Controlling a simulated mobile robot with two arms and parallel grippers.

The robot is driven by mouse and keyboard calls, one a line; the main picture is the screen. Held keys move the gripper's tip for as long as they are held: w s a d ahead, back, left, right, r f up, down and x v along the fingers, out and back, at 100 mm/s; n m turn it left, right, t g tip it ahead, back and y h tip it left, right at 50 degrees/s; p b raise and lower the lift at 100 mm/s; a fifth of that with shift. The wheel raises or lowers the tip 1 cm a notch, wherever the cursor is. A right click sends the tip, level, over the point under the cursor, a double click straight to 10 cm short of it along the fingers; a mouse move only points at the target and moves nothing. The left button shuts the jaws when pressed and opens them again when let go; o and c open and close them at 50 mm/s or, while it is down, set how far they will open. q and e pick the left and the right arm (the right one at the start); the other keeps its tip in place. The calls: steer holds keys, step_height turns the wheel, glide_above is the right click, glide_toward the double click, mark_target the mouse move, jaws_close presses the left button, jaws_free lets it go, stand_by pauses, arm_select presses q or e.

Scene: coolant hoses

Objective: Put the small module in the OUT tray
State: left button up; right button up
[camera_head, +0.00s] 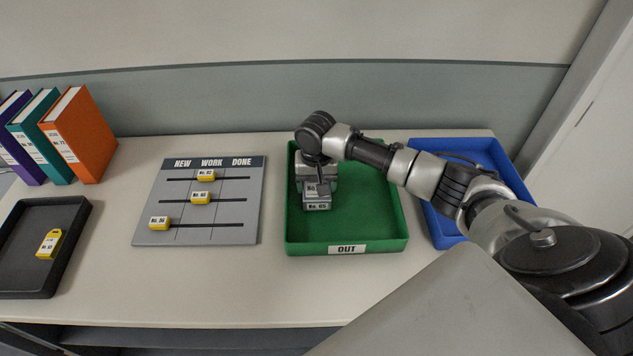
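The small module (317,206), a grey block labelled No. 65, is inside the left part of the green OUT tray (393,246). I cannot tell whether it rests on the tray floor or hangs just above it. My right arm reaches in from the right, and my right gripper (320,187) points down at the module's top. The fingers are small and partly hidden, so whether they close on the module is unclear. My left gripper is not in view.
A blue tray (437,229) stands right of the OUT tray, partly behind my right arm. A grey NEW/WORK/DONE board (198,239) with yellow sliders lies left. A black tray (69,225) holds a yellow tag (48,243). Binders (80,135) stand at the back left. The front table strip is clear.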

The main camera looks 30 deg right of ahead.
steer(key=shift+f, duration=0.2)
steer(key=o, duration=1.2)
steer(key=shift+f, duration=0.1)
step_height(320, 180, up, 12)
steer(key=b, duration=0.1)
steer(key=shift+b, duration=0.35)
